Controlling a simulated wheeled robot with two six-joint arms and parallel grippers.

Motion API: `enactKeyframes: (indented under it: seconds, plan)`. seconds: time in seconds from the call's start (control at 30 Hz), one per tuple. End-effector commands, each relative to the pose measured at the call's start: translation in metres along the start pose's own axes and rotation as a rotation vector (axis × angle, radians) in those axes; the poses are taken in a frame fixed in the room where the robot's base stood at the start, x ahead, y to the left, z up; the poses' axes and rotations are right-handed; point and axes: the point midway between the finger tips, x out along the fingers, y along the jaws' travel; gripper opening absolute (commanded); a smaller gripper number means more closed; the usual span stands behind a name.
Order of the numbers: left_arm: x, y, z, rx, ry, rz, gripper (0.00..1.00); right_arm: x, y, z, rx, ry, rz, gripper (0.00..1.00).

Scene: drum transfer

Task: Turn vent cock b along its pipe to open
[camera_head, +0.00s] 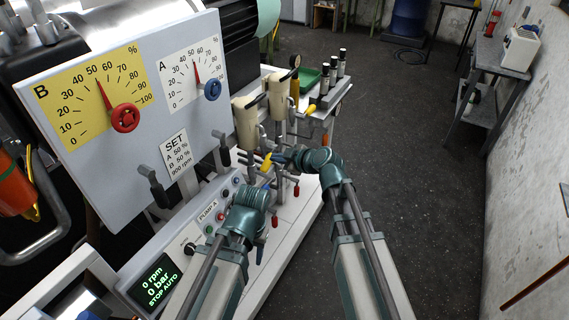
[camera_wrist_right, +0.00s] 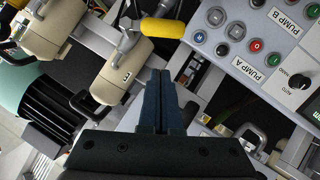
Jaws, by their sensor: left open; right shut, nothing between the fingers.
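A small yellow lever (camera_head: 267,162) stands among the pipes below the cream cylinders, and a yellow handle (camera_wrist_right: 163,27) shows beyond my fingers in the right wrist view. I cannot read a label that tells which is vent cock b. My right gripper (camera_head: 281,157) points left beside the small yellow lever; whether it touches is too small to tell. In the right wrist view its fingers (camera_wrist_right: 160,98) are shut and empty, apart from the yellow handle. My left gripper (camera_head: 266,182) is open just below the lever, its fingers partly hidden by the wrist.
Cream cylinders (camera_head: 246,122) stand behind the grippers, with several red-handled levers near. The dial panel (camera_head: 130,90) stands at left, above the Pump A button panel (camera_head: 213,217). A green tray (camera_head: 308,78) and bottles are farther back.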

Motion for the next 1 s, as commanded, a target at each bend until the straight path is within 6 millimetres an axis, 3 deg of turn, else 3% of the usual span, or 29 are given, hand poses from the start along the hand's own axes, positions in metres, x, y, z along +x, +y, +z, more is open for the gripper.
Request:
enactKeyframes:
  seconds: [0.03, 0.2, 0.33, 1.0]
  plan:
    - [0.011, 0.001, -0.001, 0.0, 0.0, 0.0, 0.5, 0.017, -0.001, 0.003, -0.002, 0.001, -0.002, 0.0]
    - [0.029, 0.003, -0.002, 0.0, 0.0, 0.0, 0.5, 0.051, -0.001, 0.006, -0.001, 0.0, -0.001, 0.0]
    - [0.046, 0.004, -0.003, 0.0, 0.0, 0.0, 0.5, 0.062, -0.002, 0.021, 0.0, 0.0, 0.001, 0.0]
    - [0.057, 0.005, -0.003, 0.0, 0.0, 0.0, 0.5, 0.07, -0.002, 0.03, -0.012, 0.001, 0.008, 0.0]
